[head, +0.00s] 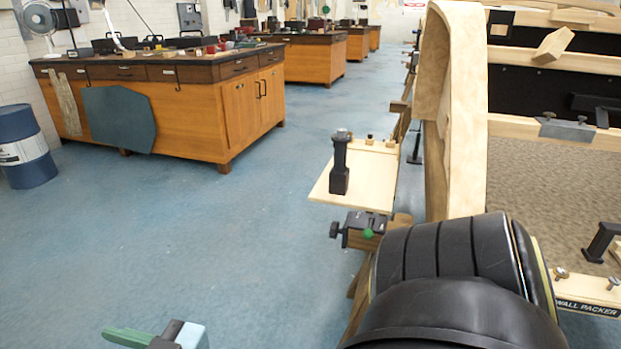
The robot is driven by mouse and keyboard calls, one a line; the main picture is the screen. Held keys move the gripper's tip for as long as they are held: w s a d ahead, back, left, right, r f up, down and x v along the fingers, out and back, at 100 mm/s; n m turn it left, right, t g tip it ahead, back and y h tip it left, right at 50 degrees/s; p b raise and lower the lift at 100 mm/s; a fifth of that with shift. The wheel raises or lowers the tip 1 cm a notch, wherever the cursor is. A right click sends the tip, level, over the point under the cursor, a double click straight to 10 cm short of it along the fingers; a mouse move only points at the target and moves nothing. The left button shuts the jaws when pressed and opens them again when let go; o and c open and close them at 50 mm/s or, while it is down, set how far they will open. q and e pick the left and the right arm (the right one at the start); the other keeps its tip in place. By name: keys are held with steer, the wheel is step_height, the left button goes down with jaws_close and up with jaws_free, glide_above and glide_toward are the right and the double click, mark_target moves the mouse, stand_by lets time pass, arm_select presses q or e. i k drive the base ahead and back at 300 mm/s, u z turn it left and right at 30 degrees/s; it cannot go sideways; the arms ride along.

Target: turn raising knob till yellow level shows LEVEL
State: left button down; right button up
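No yellow level and no LEVEL reading can be made out in the head view. Which part is the raising knob is unclear. A black clamp-like fitting (365,221) on a wooden bar carries a black side knob (335,230) and a small green knob (368,234). Above it, a black upright post with a round top (340,165) stands on a pale wooden board (325,194). Small brass knobs (369,139) sit at the board's back edge. Neither gripper can be made out, so their holds are hidden.
A large black ribbed form (450,250), perhaps part of my arm, blocks the lower right. A curved wooden frame (455,110) rises behind it. A strip marked WALL PACKER (590,298) lies at right. A green and light-blue item (155,337) is cut off below.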

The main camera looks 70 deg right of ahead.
mark_target(335, 230)
steer(key=i, duration=1.45)
steer(key=z, duration=3.3)
